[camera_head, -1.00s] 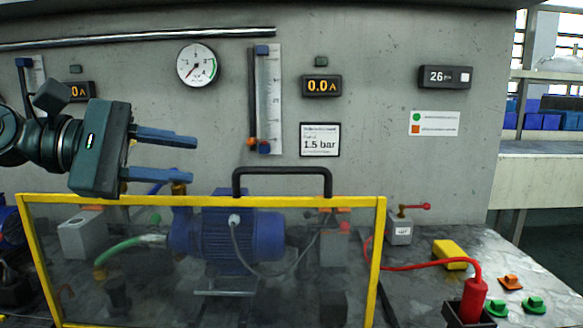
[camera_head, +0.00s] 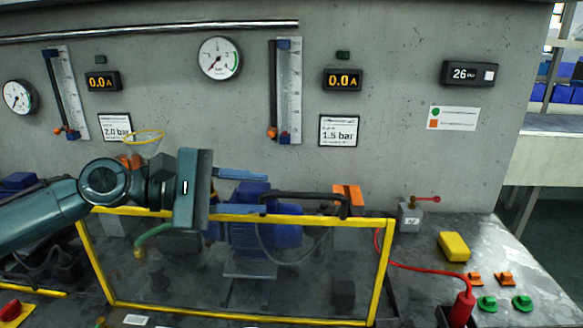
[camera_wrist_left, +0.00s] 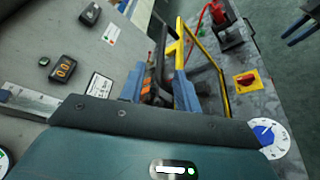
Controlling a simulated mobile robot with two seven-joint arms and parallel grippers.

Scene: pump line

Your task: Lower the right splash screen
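The right splash screen (camera_head: 240,213) is a clear panel in a yellow frame, standing in front of a blue pump (camera_head: 262,232). Its yellow frame also shows in the left wrist view (camera_wrist_left: 213,68). A black handle (camera_head: 305,196) is on its top edge. My left gripper (camera_head: 264,193) is at the handle's left end, with its blue fingers apart, one above and one below the handle's level. In the left wrist view, dark handle parts appear between the fingers (camera_wrist_left: 158,92); contact is unclear.
Behind is a grey wall with gauges (camera_head: 219,58) and displays (camera_head: 342,79). On the bench to the right are a yellow block (camera_head: 453,247), a red cylinder (camera_head: 461,308) with a red hose, and small green and orange pieces.

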